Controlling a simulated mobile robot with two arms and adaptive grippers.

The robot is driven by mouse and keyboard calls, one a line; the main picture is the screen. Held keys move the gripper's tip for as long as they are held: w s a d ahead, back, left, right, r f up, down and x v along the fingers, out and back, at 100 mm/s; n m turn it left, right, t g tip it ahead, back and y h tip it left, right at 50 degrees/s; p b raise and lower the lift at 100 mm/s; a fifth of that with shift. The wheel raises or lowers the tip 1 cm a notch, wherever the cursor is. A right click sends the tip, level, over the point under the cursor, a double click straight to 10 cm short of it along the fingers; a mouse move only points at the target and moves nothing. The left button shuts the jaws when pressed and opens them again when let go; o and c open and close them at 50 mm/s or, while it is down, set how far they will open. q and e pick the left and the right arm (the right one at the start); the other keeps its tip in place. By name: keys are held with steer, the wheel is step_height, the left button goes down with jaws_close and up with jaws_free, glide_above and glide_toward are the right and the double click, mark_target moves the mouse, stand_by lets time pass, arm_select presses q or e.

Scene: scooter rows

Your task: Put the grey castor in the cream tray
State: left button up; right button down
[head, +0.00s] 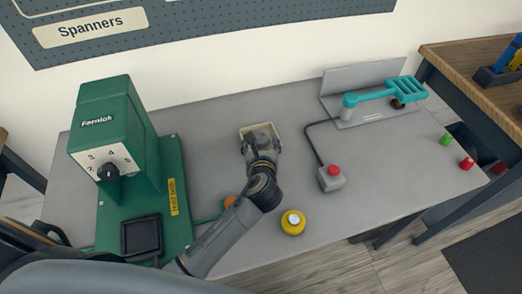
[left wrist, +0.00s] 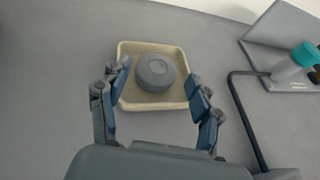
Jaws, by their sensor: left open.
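The grey castor (left wrist: 155,72) is a round grey disc, and in the left wrist view it sits inside the cream tray (left wrist: 133,104), near the middle. The tray is a shallow square dish on the grey bench; its rim (head: 244,129) also shows in the head view, partly hidden by my gripper. My left gripper (left wrist: 159,78) is open above the tray, its fingers on either side of the castor with gaps between. In the head view my left gripper (head: 260,142) covers much of the tray and the castor. My right gripper is not in view.
A green machine (head: 115,140) with a dial stands at the left. A yellow round part (head: 293,223) lies near the front edge. A grey box with a red button (head: 331,178) and a teal tool (head: 385,92) on a grey stand are at the right. Bench between is clear.

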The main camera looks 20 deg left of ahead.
arm_select(q)
steer(key=v, duration=0.7)
steer(key=shift+s, duration=0.15)
